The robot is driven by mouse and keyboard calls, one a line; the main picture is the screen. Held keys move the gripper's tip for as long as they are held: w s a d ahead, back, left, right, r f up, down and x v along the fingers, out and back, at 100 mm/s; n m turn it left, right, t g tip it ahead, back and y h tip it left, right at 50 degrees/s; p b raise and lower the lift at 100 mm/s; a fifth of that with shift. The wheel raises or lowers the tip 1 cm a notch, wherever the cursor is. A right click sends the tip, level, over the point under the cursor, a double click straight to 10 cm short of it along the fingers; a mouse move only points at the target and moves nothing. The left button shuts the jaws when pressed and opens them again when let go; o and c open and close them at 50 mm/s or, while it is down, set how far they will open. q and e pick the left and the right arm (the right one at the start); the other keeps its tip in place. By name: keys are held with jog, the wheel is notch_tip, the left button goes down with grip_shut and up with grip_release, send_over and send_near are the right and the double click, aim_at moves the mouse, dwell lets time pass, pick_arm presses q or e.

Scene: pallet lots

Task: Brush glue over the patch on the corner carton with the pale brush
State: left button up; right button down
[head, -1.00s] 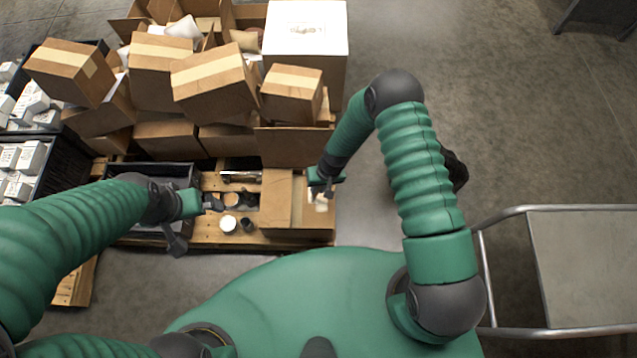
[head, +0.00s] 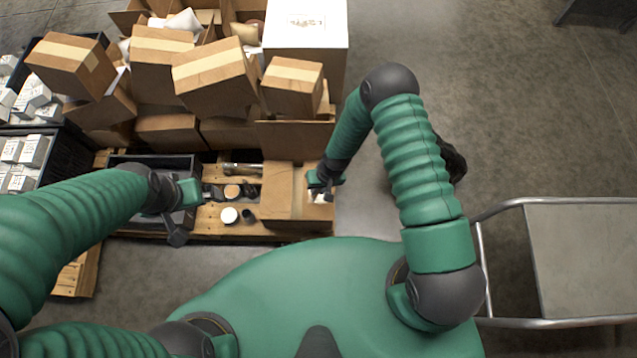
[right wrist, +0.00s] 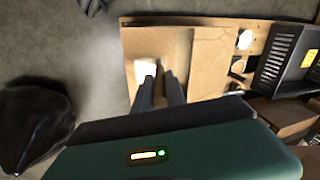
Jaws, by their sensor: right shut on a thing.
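The corner carton (head: 283,190) lies at the pallet's front right corner. It also shows in the right wrist view (right wrist: 212,60). A white patch (right wrist: 146,70) shows on its top at my right fingertips (right wrist: 160,85). In the head view my right gripper (head: 320,186) is over the carton's right part and hides most of the patch. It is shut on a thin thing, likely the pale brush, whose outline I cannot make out. My left gripper (head: 205,195) hovers left of the carton, near the pots; its finger gap is unclear.
A white-topped pot (head: 229,215), a tan-topped pot (head: 232,191) and a small dark pot (head: 249,215) stand on the pallet left of the carton. A black crate (head: 152,165) is farther left. Stacked cartons (head: 215,75) rise behind. A metal cart (head: 585,260) stands at right.

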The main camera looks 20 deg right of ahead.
jog(key=shift+s, duration=0.25)
jog(key=shift+w, duration=0.15)
jog(key=shift+w+f, duration=0.1)
jog(key=shift+w, duration=0.1)
jog(key=shift+w+d+b, duration=0.25)
jog(key=shift+w+b, duration=0.25)
jog(key=shift+w, duration=0.3)
jog(key=shift+s, duration=0.1)
